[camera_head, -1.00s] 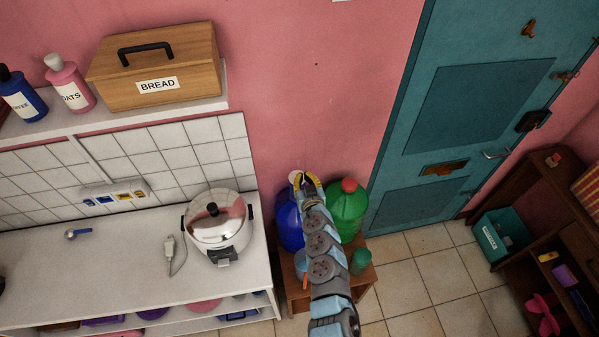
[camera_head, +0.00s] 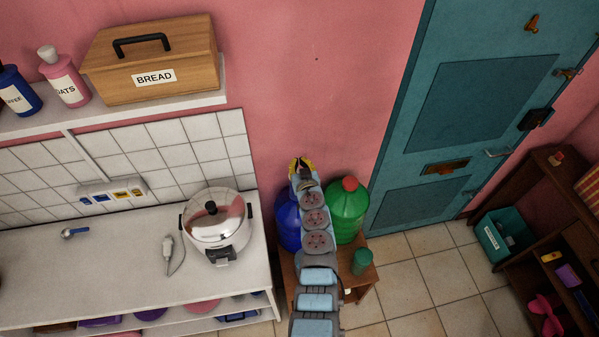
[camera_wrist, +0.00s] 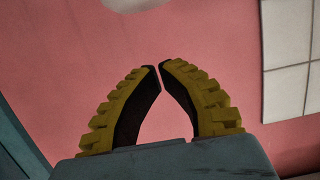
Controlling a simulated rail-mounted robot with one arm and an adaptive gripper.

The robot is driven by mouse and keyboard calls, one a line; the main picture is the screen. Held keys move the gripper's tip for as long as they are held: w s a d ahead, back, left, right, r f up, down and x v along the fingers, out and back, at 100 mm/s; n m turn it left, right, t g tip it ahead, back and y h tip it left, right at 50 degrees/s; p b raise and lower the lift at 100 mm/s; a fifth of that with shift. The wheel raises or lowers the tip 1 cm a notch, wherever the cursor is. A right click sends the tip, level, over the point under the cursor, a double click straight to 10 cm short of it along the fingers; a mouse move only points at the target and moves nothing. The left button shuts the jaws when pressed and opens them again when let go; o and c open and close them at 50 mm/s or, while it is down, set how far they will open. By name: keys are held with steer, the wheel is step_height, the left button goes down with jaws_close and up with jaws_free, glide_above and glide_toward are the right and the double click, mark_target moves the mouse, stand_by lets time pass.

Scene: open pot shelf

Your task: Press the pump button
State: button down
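A large blue bottle (camera_head: 287,222) stands on the small wooden table. My arm covers its right part, and its top is hidden behind my gripper. No pump button can be made out in the head view. A pale rounded thing (camera_wrist: 135,3) at the top edge of the wrist view is cut off, and I cannot tell if it is the pump. My gripper (camera_head: 301,162) is above the blue bottle. In the wrist view its yellow-and-black fingers (camera_wrist: 160,67) meet at the tips with nothing between them.
A green bottle with a red cap (camera_head: 348,210) stands just right of my arm. A small green container (camera_head: 361,262) is on the wooden table (camera_head: 365,285). A counter with a rice cooker (camera_head: 218,228) is to the left, and a teal door (camera_head: 470,120) to the right.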

steer(key=shift+s+f+b, duration=0.15)
steer(key=shift+f+b, duration=1.05)
steer(key=shift+f, duration=0.65)
